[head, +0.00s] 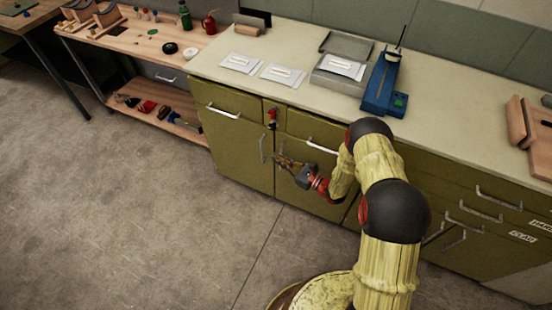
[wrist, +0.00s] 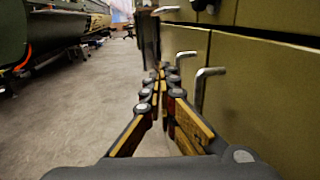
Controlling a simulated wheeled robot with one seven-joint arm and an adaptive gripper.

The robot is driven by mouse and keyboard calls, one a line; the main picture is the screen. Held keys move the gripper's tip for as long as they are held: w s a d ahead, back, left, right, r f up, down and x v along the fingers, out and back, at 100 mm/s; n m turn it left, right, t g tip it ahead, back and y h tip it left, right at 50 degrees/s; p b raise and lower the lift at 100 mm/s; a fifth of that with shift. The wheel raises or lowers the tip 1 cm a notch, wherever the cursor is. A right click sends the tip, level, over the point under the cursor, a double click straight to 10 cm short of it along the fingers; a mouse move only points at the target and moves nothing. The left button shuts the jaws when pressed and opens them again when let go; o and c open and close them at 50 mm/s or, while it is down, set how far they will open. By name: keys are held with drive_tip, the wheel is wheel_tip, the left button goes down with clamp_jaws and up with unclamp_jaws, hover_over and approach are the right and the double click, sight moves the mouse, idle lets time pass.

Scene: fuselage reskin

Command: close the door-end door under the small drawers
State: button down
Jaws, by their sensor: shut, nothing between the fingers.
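The olive cabinet (head: 232,150) has small drawers at the top and doors below them. The left door (head: 232,158) has an upright handle (head: 263,148) at its right edge. The right door (head: 312,192) is partly behind my arm. My gripper (head: 278,160) is shut and empty in front of the seam between these doors. In the wrist view its fingers (wrist: 160,75) point along the cabinet front. A near handle (wrist: 202,88) and a farther handle (wrist: 181,61) stand just to their right. The near door face (wrist: 260,90) fills the right side. I cannot tell how far either door stands open.
The cream countertop (head: 215,68) carries pale packets (head: 283,75), a grey box and a blue device (head: 383,85). A red item (head: 272,118) is at the cabinet front between drawers. A wooden bench (head: 140,40) stands left. The grey floor (head: 130,200) before the cabinet is clear.

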drive_tip(key=s+a+p, duration=0.3)
drive_tip(key=s, duration=0.7)
drive_tip(key=shift+a, duration=0.25)
drive_tip(key=shift+s, duration=0.1)
